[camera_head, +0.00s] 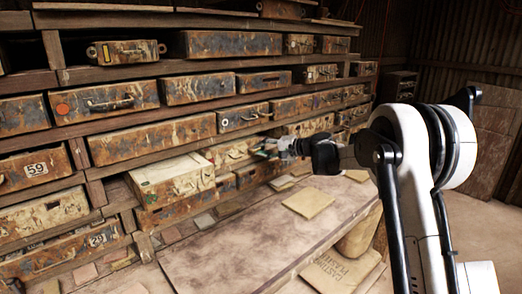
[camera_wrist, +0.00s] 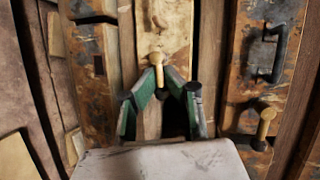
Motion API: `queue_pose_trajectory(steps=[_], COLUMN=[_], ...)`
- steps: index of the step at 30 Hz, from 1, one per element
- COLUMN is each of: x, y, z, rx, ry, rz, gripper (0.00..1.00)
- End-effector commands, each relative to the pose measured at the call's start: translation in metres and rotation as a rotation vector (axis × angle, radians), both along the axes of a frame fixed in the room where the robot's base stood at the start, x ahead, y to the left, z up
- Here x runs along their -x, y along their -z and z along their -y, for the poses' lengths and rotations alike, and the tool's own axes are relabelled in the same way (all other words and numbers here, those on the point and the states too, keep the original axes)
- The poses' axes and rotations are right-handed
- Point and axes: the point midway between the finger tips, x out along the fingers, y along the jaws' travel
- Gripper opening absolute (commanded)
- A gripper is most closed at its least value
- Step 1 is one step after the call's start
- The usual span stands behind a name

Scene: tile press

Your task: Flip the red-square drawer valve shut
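My gripper (camera_head: 268,151) reaches to the drawer front at the middle of the rack in the head view. In the wrist view its green-padded fingers (camera_wrist: 162,74) lean together, tips close to each other. A small pale-yellow valve handle (camera_wrist: 156,59) stands at the fingertips, its stem between or just behind them. I cannot tell whether the pads touch it. It sits in front of a worn yellowish drawer front (camera_wrist: 163,28). No red square shows in either view, so the drawer's marking is hidden or out of view.
A second yellow handle (camera_wrist: 266,122) and a dark pull (camera_wrist: 268,52) are on the drawer at right. A pale box-like drawer (camera_head: 172,178) juts out left of my gripper. A drawer with a red disc (camera_head: 62,108) is at far left. A worktable (camera_head: 235,245) lies below.

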Motion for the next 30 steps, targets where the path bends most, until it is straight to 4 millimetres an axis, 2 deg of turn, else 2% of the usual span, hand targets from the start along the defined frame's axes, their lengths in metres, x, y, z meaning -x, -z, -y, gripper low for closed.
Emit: queue_pose_trajectory(steps=[8, 15, 28, 30], x=[0.0001, -0.0006, 0.0000, 0.0000], y=[0.0011, 0.0071, 0.0050, 0.0050], z=[0.0003, 0.0007, 0.0007, 0.0007], rx=[-0.006, -0.089, -0.128, -0.128], ry=[0.000, 0.001, -0.001, -0.001], rz=[-0.004, -0.068, -0.098, -0.098], gripper=[0.00, 0.00, 0.00, 0.13])
